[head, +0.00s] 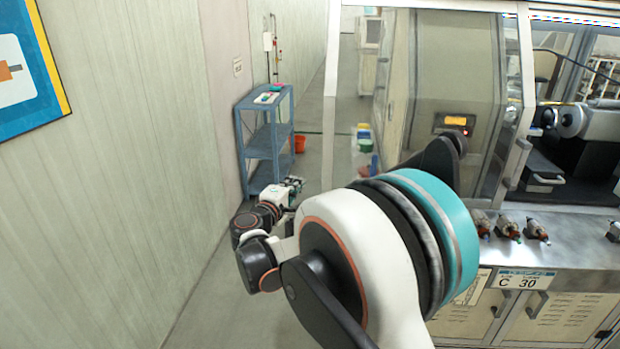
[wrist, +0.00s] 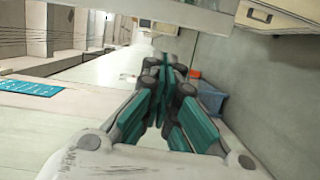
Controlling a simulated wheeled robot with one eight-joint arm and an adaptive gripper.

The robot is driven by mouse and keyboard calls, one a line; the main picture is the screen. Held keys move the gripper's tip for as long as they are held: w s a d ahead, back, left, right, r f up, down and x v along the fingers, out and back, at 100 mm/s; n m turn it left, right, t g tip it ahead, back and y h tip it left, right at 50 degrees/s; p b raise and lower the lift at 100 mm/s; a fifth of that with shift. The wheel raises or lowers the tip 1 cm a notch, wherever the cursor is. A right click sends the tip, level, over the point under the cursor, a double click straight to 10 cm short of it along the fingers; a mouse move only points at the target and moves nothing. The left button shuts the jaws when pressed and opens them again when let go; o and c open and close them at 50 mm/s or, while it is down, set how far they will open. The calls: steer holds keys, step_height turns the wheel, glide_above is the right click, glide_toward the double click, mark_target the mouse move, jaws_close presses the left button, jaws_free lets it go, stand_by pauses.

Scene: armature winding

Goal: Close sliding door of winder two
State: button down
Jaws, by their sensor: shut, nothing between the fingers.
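The winder's glazed sliding door (head: 514,95) is a large clear panel in a pale frame in the head view. To its right the machine front is open, and the winding unit (head: 590,122) shows inside. I cannot read a number naming the winder as two. My gripper (head: 292,186) is small and far out to the left of the machine, apart from the door, with my arm partly in front of the glass. In the wrist view my gripper (wrist: 163,80) has its teal fingers together with nothing between them.
A blue shelf rack (head: 264,140) stands against the left wall, with an orange bucket (head: 299,143) beside it. Several small armatures (head: 508,228) lie on the metal ledge before the opening. Cabinets labelled C 30 (head: 520,281) are below.

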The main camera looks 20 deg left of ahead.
mark_target(461, 180)
steer(key=w+d+f+b, duration=0.1)
steer(key=w+b, duration=0.2)
steer(key=w, duration=0.6)
steer(key=shift+d+n+b, duration=0.2)
steer(key=shift+n+b, duration=0.1)
steer(key=shift+b, duration=0.05)
steer(key=shift+w, duration=0.15)
steer(key=w+d, duration=0.3)
steer(key=d, duration=1.1)
steer(key=w+d, duration=0.4)
steer(key=d, duration=1.1)
steer(key=w+d, duration=0.3)
steer(key=d, duration=1.2)
steer(key=shift+w+d, duration=0.2)
steer(key=shift+d, duration=0.05)
